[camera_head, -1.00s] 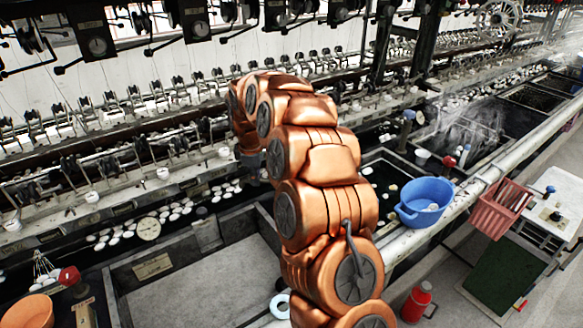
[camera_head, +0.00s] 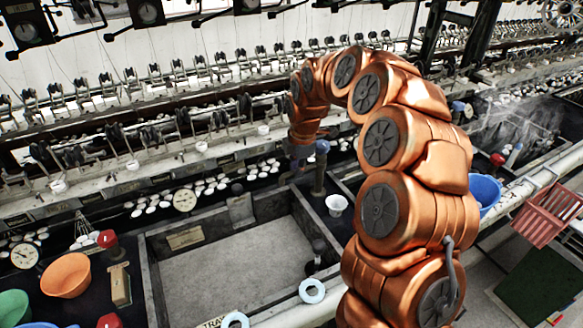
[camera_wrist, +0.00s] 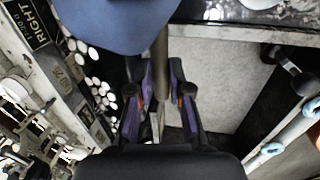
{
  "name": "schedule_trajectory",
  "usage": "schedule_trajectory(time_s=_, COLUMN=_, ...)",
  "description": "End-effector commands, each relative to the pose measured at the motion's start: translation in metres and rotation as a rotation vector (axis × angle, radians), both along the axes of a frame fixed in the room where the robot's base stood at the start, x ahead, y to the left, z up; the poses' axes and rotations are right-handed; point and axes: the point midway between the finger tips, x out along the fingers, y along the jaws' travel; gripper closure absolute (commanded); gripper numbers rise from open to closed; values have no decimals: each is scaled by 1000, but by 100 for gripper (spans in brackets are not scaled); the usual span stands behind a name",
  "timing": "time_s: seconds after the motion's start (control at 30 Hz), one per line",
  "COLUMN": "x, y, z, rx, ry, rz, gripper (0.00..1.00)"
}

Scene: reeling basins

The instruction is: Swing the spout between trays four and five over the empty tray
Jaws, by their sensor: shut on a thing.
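The spout is a dark upright post with a blue knob (camera_head: 321,147), standing at the right rear corner of the empty tray. My gripper (camera_head: 308,155) is at this post, just under the knob. In the wrist view, the fingers (camera_wrist: 160,105) are shut around the post (camera_wrist: 161,65). The blue knob (camera_wrist: 115,22) fills the top of that view. The empty tray (camera_head: 235,265) is a rectangular basin with a bare pale grey floor, left of the post; it also shows in the wrist view (camera_wrist: 215,75). The spout's outlet cannot be made out.
A white cup (camera_head: 336,205) sits right of the post. Red-knobbed posts (camera_head: 107,239), an orange bowl (camera_head: 66,275) and a green bowl (camera_head: 12,308) are at left. A blue basin (camera_head: 484,192) and red crate (camera_head: 548,215) are at right. White cocoons lie in dark water behind.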

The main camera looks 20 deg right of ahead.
Motion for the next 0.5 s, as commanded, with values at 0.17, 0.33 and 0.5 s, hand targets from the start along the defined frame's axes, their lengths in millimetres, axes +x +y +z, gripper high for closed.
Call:
schedule_trajectory(time_s=0.17, x=-2, y=-2, z=-1, rx=2, ry=2, rz=10, gripper=100)
schedule_trajectory(time_s=0.33, x=-2, y=-2, z=-1, rx=1, ry=3, rz=11, gripper=100)
schedule_trajectory(time_s=0.5, x=-3, y=-2, z=-1, rx=0, ry=4, rz=10, gripper=79)
